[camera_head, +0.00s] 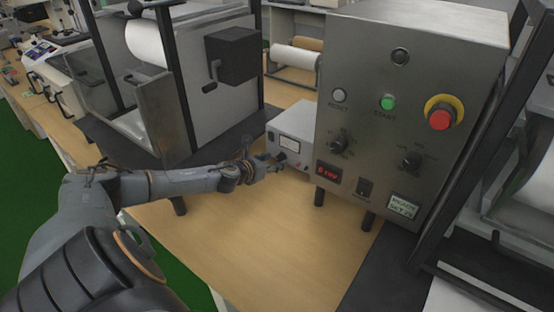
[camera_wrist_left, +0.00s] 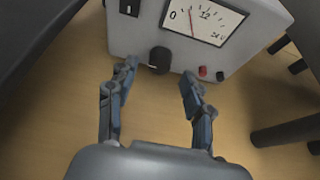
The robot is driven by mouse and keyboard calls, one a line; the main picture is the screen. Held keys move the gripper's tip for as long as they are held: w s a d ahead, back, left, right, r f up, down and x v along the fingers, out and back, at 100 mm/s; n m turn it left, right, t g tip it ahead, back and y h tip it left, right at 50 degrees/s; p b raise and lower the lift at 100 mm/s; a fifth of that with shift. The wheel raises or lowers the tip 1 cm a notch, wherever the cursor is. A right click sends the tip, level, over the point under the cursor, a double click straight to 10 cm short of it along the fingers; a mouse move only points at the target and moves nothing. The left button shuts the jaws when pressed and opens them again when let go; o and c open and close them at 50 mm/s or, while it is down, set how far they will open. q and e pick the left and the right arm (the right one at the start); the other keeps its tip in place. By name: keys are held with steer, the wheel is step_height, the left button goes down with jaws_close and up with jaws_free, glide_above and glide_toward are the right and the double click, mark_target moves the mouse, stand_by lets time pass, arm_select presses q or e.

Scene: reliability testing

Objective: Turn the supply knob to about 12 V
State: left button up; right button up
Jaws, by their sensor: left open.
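The supply (camera_head: 293,124) is a small grey box on the wooden table, left of a large metal control box. The left wrist view shows its black round knob (camera_wrist_left: 160,59) low on the front panel, below an analog meter (camera_wrist_left: 204,19) marked 0, 12 and 24. The red needle points between 0 and 12. My left gripper (camera_head: 276,166) is at the supply's front. In the left wrist view the gripper (camera_wrist_left: 157,74) is open, with one fingertip on each side of the knob, apparently just short of it. Contact is not visible. My right gripper is not in view.
The control box (camera_head: 388,75) has its own dials, buttons and a red emergency stop (camera_head: 440,118). Red and black terminals (camera_wrist_left: 211,74) sit right of the knob. A roll machine (camera_head: 165,85) stands at left. The table front (camera_head: 250,230) is clear.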

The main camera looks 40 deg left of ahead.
mark_target(281, 158)
arm_select(q)
steer(key=shift+x, duration=1.35)
jaws_close()
